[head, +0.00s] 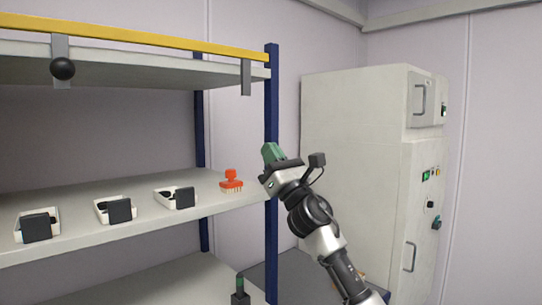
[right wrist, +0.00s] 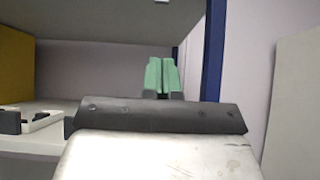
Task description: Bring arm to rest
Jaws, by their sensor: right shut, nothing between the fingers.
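My right arm comes up from the lower right in the head view. Its gripper (head: 271,153) is raised in front of the blue shelf post, to the right of the middle shelf. The green fingers are together with nothing between them. In the right wrist view the closed green fingers (right wrist: 162,76) point away beyond the dark gripper body, with the blue post close to their right. I cannot make out my left gripper in either view.
The middle shelf (head: 150,222) holds several white trays (head: 114,209) with dark parts and an orange-red item (head: 231,181). A tall pale cabinet (head: 352,150) stands right of the blue post (head: 271,90). A dark piece with a green band (head: 240,286) stands at the bottom edge.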

